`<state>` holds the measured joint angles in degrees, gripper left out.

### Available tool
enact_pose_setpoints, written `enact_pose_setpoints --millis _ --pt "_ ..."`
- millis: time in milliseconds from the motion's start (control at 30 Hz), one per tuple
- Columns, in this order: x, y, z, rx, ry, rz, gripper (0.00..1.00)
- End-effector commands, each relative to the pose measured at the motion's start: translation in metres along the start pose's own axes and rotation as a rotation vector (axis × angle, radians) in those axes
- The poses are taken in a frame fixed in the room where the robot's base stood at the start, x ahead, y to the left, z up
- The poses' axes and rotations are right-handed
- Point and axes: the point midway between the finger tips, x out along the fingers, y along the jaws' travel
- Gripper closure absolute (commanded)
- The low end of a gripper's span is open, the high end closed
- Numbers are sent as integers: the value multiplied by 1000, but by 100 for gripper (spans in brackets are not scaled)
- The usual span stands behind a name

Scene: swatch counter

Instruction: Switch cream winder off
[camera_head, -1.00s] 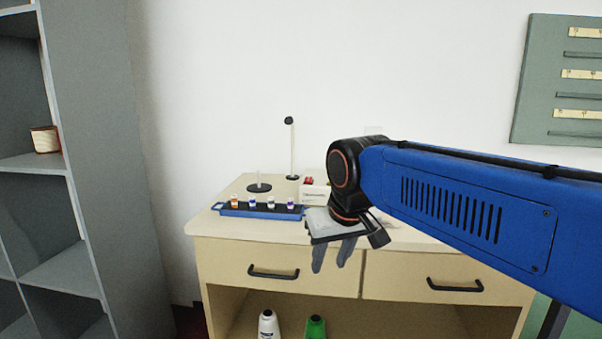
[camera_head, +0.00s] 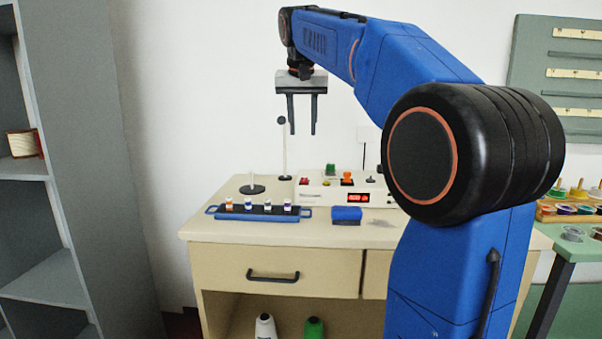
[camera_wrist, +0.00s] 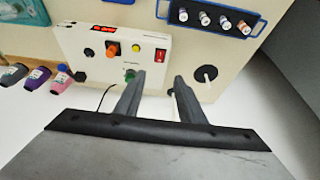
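The cream winder (camera_head: 320,195) is a cream box at the back of the counter. It carries a lit red display (camera_head: 358,198), an orange knob (camera_head: 347,178), a green knob (camera_head: 330,169) and a red rocker switch (camera_head: 304,181). The winder also shows in the wrist view (camera_wrist: 140,45), with the red switch (camera_wrist: 160,56) near its right end. My gripper (camera_head: 303,132) is open and empty, fingers pointing down, well above the counter. In the wrist view the gripper (camera_wrist: 160,76) has its fingertips near the switch end, apart from the winder. Which way the rocker is tipped cannot be told.
A blue tray (camera_head: 262,214) with several small spools lies at the counter's left front. A blue block (camera_head: 346,214) lies in front of the winder. A thin black-topped post (camera_head: 284,150) stands behind. A grey shelf (camera_head: 85,180) is at left.

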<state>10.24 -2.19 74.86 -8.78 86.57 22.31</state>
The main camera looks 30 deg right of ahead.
Motion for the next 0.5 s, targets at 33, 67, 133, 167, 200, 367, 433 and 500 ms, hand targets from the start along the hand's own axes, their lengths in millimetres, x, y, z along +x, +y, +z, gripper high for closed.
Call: enact_pose_setpoints --millis 33,67,133,167,200,367,433,500 --pt "0 0 -3 4 0 2 64" --pt "0 0 -4 6 0 3 64" --pt "4 0 -5 8 -1 3 64" --pt "6 0 -5 8 -1 4 64" --pt "10 0 -5 8 -1 4 64" --pt "34 1 -4 8 -3 4 64" --pt "46 1 -4 7 -3 4 64" --pt "59 1 -4 7 -3 4 64"
